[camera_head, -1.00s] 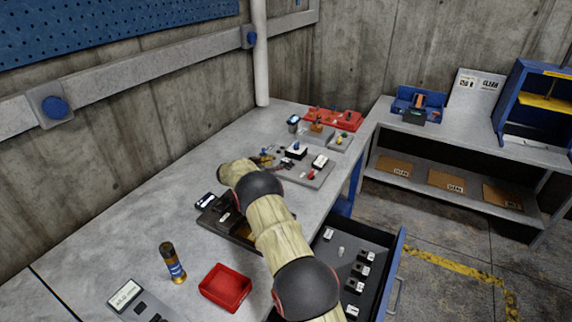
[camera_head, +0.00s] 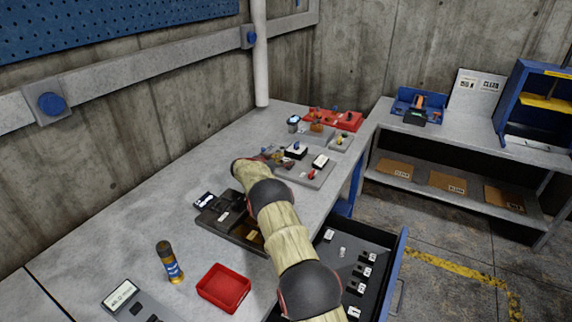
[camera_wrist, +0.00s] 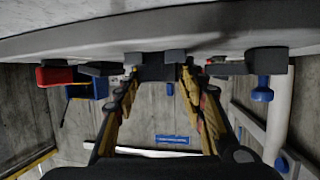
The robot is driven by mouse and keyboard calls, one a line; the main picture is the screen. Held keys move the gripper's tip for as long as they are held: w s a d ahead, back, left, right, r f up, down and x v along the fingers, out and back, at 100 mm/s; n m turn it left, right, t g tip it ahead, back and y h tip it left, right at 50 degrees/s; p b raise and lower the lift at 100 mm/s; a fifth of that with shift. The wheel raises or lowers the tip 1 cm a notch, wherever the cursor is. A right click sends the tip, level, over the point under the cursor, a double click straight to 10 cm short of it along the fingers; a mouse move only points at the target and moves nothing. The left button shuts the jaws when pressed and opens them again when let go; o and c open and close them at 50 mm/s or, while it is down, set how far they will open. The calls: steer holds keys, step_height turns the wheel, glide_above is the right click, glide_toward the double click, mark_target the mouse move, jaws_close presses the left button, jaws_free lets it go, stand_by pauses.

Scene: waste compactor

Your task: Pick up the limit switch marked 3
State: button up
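Several small dark switches with white labels (camera_head: 363,271) lie in the open drawer (camera_head: 388,292) at the lower right. Their markings are too small to read, so I cannot tell which is marked 3. My arm crosses in front of the drawer's left part and hides some of it. My gripper (camera_head: 268,156) is over the bench near the grey fixture board, away from the drawer and partly hidden by my wrist. In the wrist view my gripper (camera_wrist: 159,78) has its fingers apart. Dark blocks show by the fingertips, with no clear hold on them.
A grey board with mounted parts (camera_head: 314,177) and a red tray (camera_head: 347,121) stand at the bench's far end. A dark fixture (camera_head: 222,213) sits left of my arm. A red bin (camera_head: 224,287) and a battery-like cylinder (camera_head: 168,262) stand in front. The bench's left part is clear.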

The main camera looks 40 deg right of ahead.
steer(key=c, duration=0.8)
